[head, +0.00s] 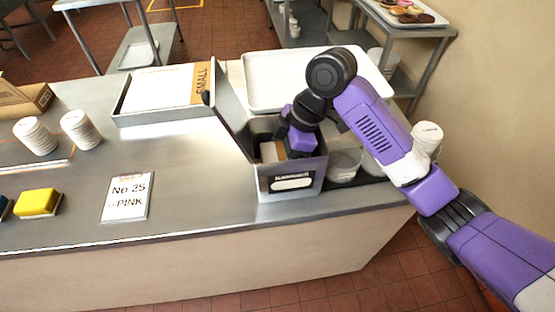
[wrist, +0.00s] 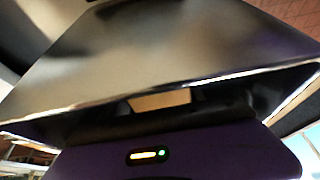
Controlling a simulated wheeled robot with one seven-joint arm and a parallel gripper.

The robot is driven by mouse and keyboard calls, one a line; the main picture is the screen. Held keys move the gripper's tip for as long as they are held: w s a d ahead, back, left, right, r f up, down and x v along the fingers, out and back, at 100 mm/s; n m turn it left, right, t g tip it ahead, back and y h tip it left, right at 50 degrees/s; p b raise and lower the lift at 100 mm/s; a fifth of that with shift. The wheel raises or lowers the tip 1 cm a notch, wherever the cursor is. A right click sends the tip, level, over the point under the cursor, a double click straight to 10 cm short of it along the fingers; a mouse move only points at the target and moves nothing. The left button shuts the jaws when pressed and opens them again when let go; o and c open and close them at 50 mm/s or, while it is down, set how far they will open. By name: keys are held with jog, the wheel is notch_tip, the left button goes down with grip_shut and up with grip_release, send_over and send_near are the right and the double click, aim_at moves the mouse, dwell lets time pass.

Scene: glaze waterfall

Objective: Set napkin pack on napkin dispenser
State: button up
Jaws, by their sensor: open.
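The napkin dispenser (head: 291,185) is a grey box with a white front label, near the counter's front edge in the head view. Its lid (head: 231,108) stands open at the left. A tan block that looks like the napkin pack (head: 272,151) shows inside the box. My gripper (head: 298,145) is open and reaches down into the box top beside the tan block. Its fingertips are hidden by the box. In the wrist view a grey panel fills most of the picture, with a small tan patch (wrist: 160,101) below it; whether the fingers touch the pack cannot be seen.
Bowls (head: 345,163) stand right of the dispenser, partly behind my arm. A card (head: 127,197), a yellow sponge (head: 37,202) and cup stacks (head: 80,130) sit left. Bare counter separates them.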

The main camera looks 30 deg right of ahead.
jog(key=b+v, duration=0.1)
jog(key=v, duration=1.1)
jog(key=shift+r, duration=0.1)
